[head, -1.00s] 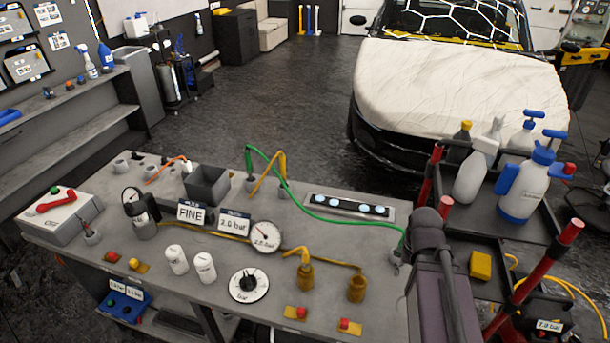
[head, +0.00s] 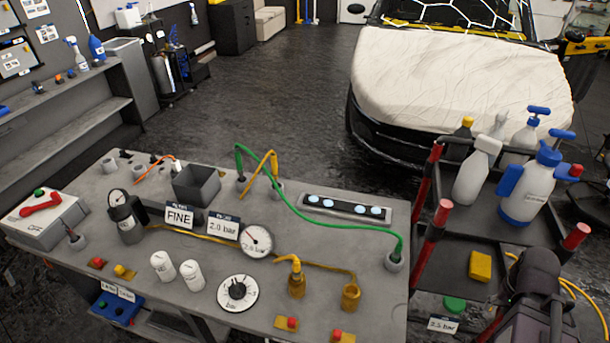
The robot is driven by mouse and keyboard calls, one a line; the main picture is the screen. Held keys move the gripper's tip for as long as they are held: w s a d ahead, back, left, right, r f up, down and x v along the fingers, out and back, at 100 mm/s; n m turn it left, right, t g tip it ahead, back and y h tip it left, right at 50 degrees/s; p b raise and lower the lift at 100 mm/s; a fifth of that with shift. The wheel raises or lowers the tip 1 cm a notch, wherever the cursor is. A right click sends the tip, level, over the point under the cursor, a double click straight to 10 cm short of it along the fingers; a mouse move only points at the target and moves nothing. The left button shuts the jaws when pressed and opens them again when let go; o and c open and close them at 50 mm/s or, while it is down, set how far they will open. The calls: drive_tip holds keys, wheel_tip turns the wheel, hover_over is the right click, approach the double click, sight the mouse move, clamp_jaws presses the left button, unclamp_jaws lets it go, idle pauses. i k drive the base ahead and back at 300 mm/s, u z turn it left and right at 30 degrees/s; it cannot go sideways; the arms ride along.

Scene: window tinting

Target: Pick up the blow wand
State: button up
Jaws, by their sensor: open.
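No single item is labelled as the blow wand, and I cannot tell for sure which one it is. A green wand-like piece (head: 239,162) stands in a grey holder at the back of the bench, with a green hose (head: 315,222) arching to a grey cup (head: 394,261) at the right end. A yellow piece (head: 274,172) stands in a holder beside it. Another yellow bent piece (head: 295,270) stands in a yellow cup at the front. An orange line (head: 152,170) lies at the back left. My gripper's fingers are not visible; only a dark arm part of mine shows at lower right.
The grey bench (head: 225,318) carries a dial gauge (head: 257,241), white bottles (head: 192,275), a dark open box (head: 196,185) and signs. A cart with red posts (head: 430,238) and spray bottles (head: 528,185) stands at right. A covered car (head: 455,80) is behind; the floor between is clear.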

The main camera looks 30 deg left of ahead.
sight(276, 174)
drive_tip(key=z, duration=1.15)
drive_tip(key=k, duration=1.2)
drive_tip(key=z, duration=1.7)
drive_tip(key=k, duration=0.1)
drive_tip(key=u, duration=3.75)
